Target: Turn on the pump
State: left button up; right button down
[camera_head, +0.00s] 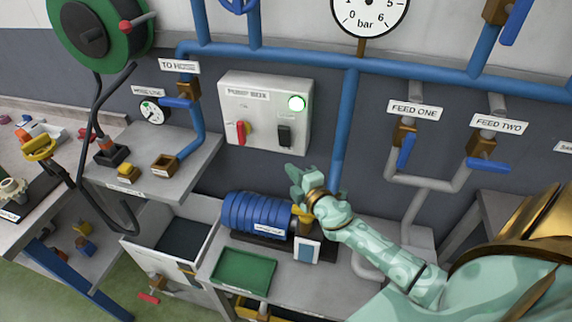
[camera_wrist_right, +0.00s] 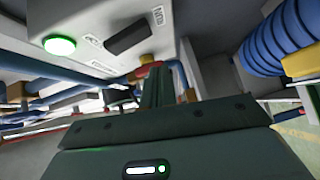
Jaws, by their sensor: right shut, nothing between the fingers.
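The pump box (camera_head: 262,88) is a white panel on the grey wall with a red switch (camera_head: 242,132), a black handle (camera_head: 285,136) and a lit green lamp (camera_head: 297,103). The lamp also glows in the right wrist view (camera_wrist_right: 60,46), where the black handle (camera_wrist_right: 128,35) shows close by. My right gripper (camera_head: 297,181) is shut and empty, below the box and apart from the handle in the head view. The blue ribbed pump (camera_head: 252,211) sits on the bench just left of and below it. My left gripper is out of view.
Blue pipes (camera_head: 345,125) run along the wall, one right of the box. Feed valves with blue handles (camera_head: 406,150) are at right. A green tray (camera_head: 243,268) lies on the bench below the pump. A hose reel (camera_head: 95,35) and a shelf (camera_head: 190,165) are at left.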

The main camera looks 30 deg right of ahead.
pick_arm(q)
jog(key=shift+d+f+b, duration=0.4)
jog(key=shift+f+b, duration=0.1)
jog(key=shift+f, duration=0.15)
pick_arm(e)
jog(key=s, duration=0.5)
jog(key=shift+s+a+f, duration=0.25)
jog(key=shift+s+a, duration=0.1)
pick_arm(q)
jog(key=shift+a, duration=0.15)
